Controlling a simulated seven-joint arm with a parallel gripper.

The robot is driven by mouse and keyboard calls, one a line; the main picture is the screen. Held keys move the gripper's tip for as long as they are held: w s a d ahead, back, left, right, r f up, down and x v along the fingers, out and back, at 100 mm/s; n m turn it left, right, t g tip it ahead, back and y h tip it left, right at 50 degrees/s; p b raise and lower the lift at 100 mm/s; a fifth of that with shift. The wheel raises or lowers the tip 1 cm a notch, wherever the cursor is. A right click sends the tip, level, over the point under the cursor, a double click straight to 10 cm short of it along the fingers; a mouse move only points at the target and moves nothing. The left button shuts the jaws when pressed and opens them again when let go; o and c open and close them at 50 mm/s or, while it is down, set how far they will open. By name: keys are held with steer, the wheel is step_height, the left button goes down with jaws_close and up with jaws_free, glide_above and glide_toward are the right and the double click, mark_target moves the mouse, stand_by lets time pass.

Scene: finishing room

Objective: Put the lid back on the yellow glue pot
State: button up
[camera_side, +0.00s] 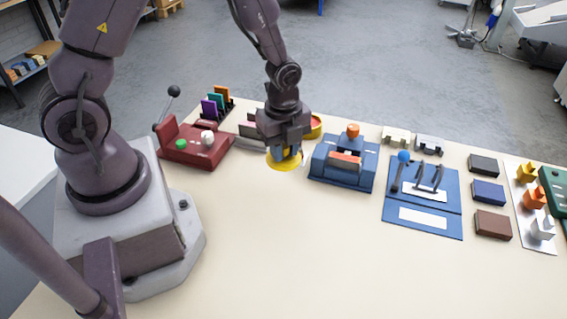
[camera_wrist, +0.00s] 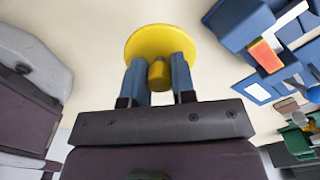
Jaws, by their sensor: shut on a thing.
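My gripper (camera_side: 285,152) is shut on the knob of a round yellow lid (camera_side: 283,162). In the wrist view the lid (camera_wrist: 160,38) is a flat yellow disc, with its darker yellow knob (camera_wrist: 158,76) between the two blue fingers of my gripper (camera_wrist: 159,68). The lid is low over the table's cream top; I cannot tell whether it touches it. The yellow glue pot (camera_side: 315,130) stands just behind and right of my gripper in the side view, partly hidden by it. Its top is open and shows red-orange inside. The pot does not show in the wrist view.
A dark red device (camera_side: 190,147) with a lever stands left of my gripper. A blue device (camera_side: 342,168) with an orange knob stands close to the right, near the pot. A blue board (camera_side: 423,190) lies farther right. The front of the table (camera_side: 300,250) is clear.

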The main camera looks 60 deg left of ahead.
steer(key=shift+w+a+r, duration=0.1)
steer(key=shift+w+r, duration=0.15)
steer(key=shift+r, duration=0.8)
steer(key=w+a, duration=1.4)
steer(key=shift+a+f, duration=0.15)
steer(key=shift+f, duration=2.55)
steer(key=shift+f, duration=0.15)
steer(key=o, duration=1.5)
